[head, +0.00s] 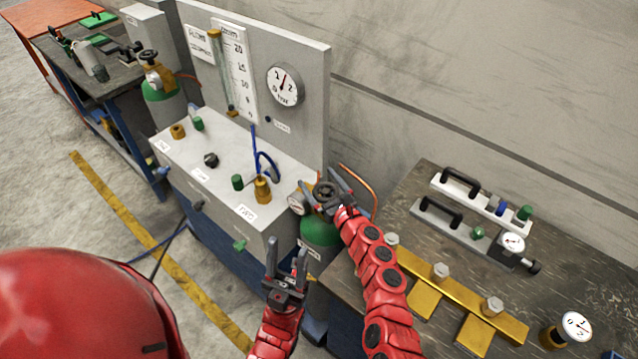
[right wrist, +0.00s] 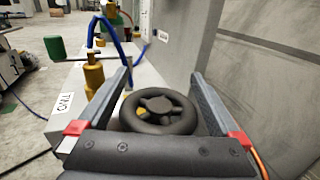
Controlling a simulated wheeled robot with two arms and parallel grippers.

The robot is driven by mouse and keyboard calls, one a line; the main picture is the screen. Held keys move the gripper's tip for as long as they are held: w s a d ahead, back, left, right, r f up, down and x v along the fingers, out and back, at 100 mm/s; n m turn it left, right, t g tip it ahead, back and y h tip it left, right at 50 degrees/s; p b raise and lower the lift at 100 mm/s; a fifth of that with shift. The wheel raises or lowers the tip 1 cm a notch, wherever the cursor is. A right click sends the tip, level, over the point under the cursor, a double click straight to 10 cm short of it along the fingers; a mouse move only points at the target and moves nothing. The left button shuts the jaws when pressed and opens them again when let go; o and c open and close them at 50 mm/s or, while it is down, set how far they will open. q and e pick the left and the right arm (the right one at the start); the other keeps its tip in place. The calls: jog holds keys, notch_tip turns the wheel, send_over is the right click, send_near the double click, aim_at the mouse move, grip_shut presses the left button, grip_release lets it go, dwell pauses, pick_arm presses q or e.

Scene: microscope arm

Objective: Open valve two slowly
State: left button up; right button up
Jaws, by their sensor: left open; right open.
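A dark round handwheel (head: 325,192) sits on top of a green gas cylinder (head: 320,230) at the console's right end. My right gripper (head: 318,180) is open at the handwheel; in the right wrist view the wheel (right wrist: 160,112) lies between its spread fingers, with gaps at both sides. Contact is not visible. A label reading TWO (head: 246,212) lies on the console top beside a brass fitting (head: 263,190); the label (right wrist: 66,104) and fitting (right wrist: 94,78) also show in the right wrist view. My left gripper (head: 286,248) is open and empty, in front of the console's right corner.
The grey console (head: 185,150) carries knobs and a back panel with a round gauge (head: 286,85). A small gauge (head: 298,203) is beside the cylinder's handwheel. The right bench (head: 420,190) holds yellow brackets (head: 455,288) and handled blocks. Another cylinder (head: 162,100) stands left.

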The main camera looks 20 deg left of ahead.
jog(key=shift+w+a, duration=0.1)
jog(key=c, duration=1.1)
jog(key=shift+f, duration=0.1)
jog(key=shift+n+g+y+b, duration=0.35)
jog(key=shift+n+g+y, duration=0.35)
jog(key=shift+g, duration=0.2)
jog(key=shift+s+a+f+n+g+y+b, duration=0.15)
jog(key=shift+n+g+y+b, duration=0.1)
jog(key=shift+n+g+b, duration=0.15)
jog(key=shift+s+f+n+g+y+b, duration=0.15)
jog(key=shift+n+g+y+b, duration=0.15)
jog(key=shift+g, duration=0.2)
jog(key=n+g+b, duration=0.1)
jog(key=n+g+y+b, duration=0.1)
jog(key=g+b, duration=0.1)
jog(key=shift+s+a, duration=0.2)
jog(key=shift+s, duration=0.2)
jog(key=shift+s+r+n+g+y+b, duration=0.15)
jog(key=shift+r+n+g+y+b, duration=0.1)
jog(key=shift+n+g+b, duration=0.4)
